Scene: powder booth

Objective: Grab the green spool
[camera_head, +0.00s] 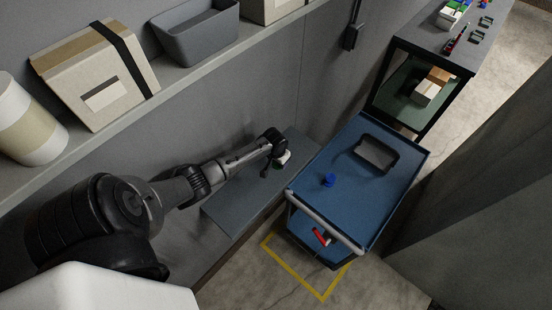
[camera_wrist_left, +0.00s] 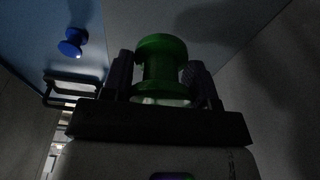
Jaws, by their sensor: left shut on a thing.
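The green spool (camera_wrist_left: 161,65) stands between the two fingers of my left gripper (camera_wrist_left: 160,75) in the left wrist view. The fingers are shut on it from both sides. In the head view my left gripper (camera_head: 277,160) is over the grey bench surface, just left of the blue cart. The spool is mostly hidden there by the gripper. Whether it touches the surface below cannot be told. My right gripper is not in view.
A blue spool (camera_head: 328,180) stands on the blue cart (camera_head: 345,215), near a dark tray (camera_head: 376,153). A red object (camera_head: 321,237) lies on the cart's lower level. A shelf (camera_head: 180,77) with boxes and a grey bin (camera_head: 197,33) runs above my left arm. The grey bench (camera_head: 235,205) is bare at the front.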

